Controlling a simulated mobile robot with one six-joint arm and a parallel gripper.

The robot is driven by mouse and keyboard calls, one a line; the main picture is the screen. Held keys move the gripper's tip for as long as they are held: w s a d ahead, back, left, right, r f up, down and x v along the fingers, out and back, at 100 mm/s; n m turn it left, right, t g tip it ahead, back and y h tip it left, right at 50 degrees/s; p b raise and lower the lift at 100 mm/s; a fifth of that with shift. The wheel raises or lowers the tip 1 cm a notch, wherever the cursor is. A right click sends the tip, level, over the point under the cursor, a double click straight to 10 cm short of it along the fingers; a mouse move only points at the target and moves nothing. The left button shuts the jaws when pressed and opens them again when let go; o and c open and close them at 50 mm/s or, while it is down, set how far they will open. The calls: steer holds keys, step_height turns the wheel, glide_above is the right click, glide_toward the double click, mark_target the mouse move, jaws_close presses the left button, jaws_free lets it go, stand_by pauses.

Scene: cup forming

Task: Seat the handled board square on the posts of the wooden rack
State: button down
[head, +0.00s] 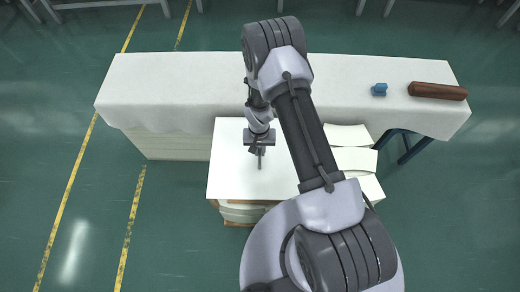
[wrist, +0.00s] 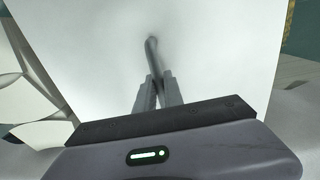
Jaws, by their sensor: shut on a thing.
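The handled board is a flat white square panel (head: 230,172) in the middle of the head view, with a thin dark bar handle (head: 260,162) on top. My gripper (head: 258,150) is above the board and shut on that handle. In the wrist view the board (wrist: 215,60) fills most of the picture, and the two fingers (wrist: 158,92) close on the dark handle (wrist: 151,50). The wooden rack (head: 236,219) shows only as a strip under the board's near edge. Its posts are hidden, so I cannot tell whether the board touches them.
A long table with a white cloth (head: 170,85) runs behind the board. A small blue object (head: 379,89) and a brown roller-shaped object (head: 437,91) lie on its right part. White curved sheets (head: 352,160) are stacked right of the board, partly behind my arm. Green floor is free at left.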

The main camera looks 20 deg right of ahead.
steer(key=shift+f+b, duration=0.6)
steer(key=shift+f, duration=0.05)
steer(key=c, duration=1.4)
jaws_free()
steer(key=shift+o, duration=0.2)
step_height(320, 180, up, 18)
steer(key=p, duration=0.6)
steer(key=shift+w+f, duration=0.15)
steer(key=shift+f, duration=0.05)
steer(key=shift+a, duration=0.1)
